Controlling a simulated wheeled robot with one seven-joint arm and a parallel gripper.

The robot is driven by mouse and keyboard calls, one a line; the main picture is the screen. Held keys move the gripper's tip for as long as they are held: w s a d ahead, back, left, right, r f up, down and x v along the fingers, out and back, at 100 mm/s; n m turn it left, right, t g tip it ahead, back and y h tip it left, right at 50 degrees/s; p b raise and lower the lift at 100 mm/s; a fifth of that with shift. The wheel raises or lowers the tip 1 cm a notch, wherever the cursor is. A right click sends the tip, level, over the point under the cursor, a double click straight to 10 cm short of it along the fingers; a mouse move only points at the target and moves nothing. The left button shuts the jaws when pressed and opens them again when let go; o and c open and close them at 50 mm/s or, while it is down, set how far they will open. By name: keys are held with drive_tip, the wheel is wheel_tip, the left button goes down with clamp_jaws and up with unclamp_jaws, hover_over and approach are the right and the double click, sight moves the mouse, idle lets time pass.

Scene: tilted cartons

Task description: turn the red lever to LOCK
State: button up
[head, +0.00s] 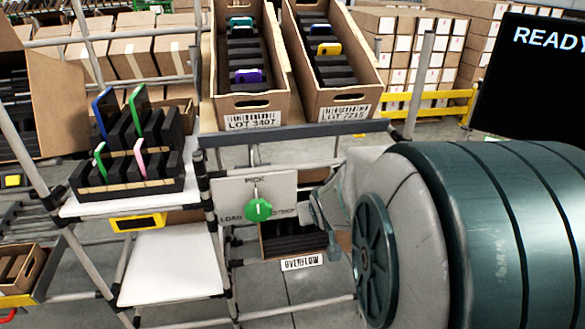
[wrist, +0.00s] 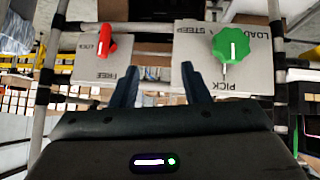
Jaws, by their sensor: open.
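The red lever (wrist: 106,41) is on a small pale plate (wrist: 88,68) at the upper left of the wrist view. LOCK is printed to its left and FREE below it, both upside down. The lever stands roughly upright in the picture; which mark it points to is unclear. My gripper (wrist: 160,78) is open and empty in the wrist view, its fingers apart. The lever lies beyond and left of the left finger, with no contact seen. In the head view my gripper (head: 312,208) is partly visible; my arm hides the lever.
A green knob (wrist: 230,42) on a panel marked LOAD, STEEP and PICK is right of my fingers; the head view shows it too (head: 258,209). Two tilted cartons (head: 252,102) (head: 347,88) stand above. An OVERFLOW carton (head: 302,262) is below. A rack of dark slots (head: 125,182) stands left.

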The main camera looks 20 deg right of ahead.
drive_tip(key=d+f+t+h+b, duration=0.1)
drive_tip(key=d+f+t+b, duration=0.9)
drive_tip(key=d, duration=0.6)
drive_tip(key=shift+m+g, duration=0.3)
drive_tip(key=shift+g, duration=0.3)
drive_tip(key=p+x, duration=0.1)
drive_tip(key=x, duration=0.5)
drive_tip(key=p+x, duration=0.1)
drive_tip(key=x, duration=0.6)
drive_tip(key=shift+a+f, duration=0.1)
drive_tip(key=shift+f, duration=0.1)
clamp_jaws()
